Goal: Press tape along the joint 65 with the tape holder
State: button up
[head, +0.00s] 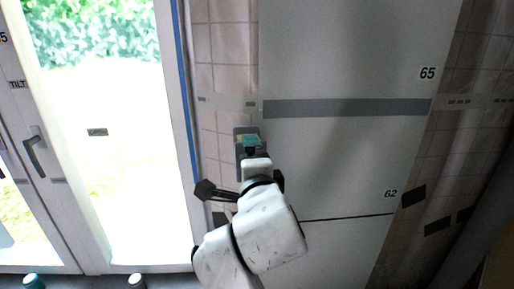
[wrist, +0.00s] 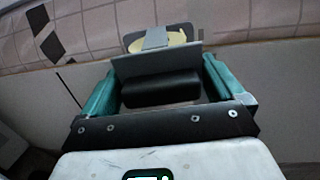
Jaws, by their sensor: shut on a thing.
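The joint marked 65 (head: 428,73) is covered by a wide grey band (head: 345,107) running across the pale panel, from its left edge nearly to its right edge. My gripper (head: 251,141) is at the panel's left edge, a little below the band's left end. It is shut on the tape holder (head: 239,133). In the wrist view the teal fingers of my gripper (wrist: 160,88) stand on both sides of the holder's black handle. The holder's grey plate (wrist: 155,64) and a yellowish roll with a grey strip (wrist: 154,39) show beyond. I cannot tell whether the holder touches the wall.
A thin dark joint marked 62 (head: 390,194) crosses the panel lower down, uncovered. A glazed door with a handle (head: 34,150) and a blue strip (head: 184,90) on its frame stand left. Tiled wall with dark patches (head: 413,195) lies right. Two bottle-like tops (head: 137,281) show bottom left.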

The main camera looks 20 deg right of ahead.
jog(key=t+h, duration=0.1)
jog(key=h, duration=0.1)
send_near(254, 128)
jog(key=s+r, duration=0.1)
jog(key=s+a+r, duration=0.1)
jog(key=shift+s+r+m+b, duration=0.25)
jog(key=shift+s+m+b, duration=0.05)
jog(key=shift+m+b, duration=0.1)
jog(key=shift+p+x, duration=0.4)
jog(key=shift+x, duration=2.7)
jog(key=o, duration=0.5)
jog(key=shift+c, duration=0.2)
jog(key=c, duration=0.7)
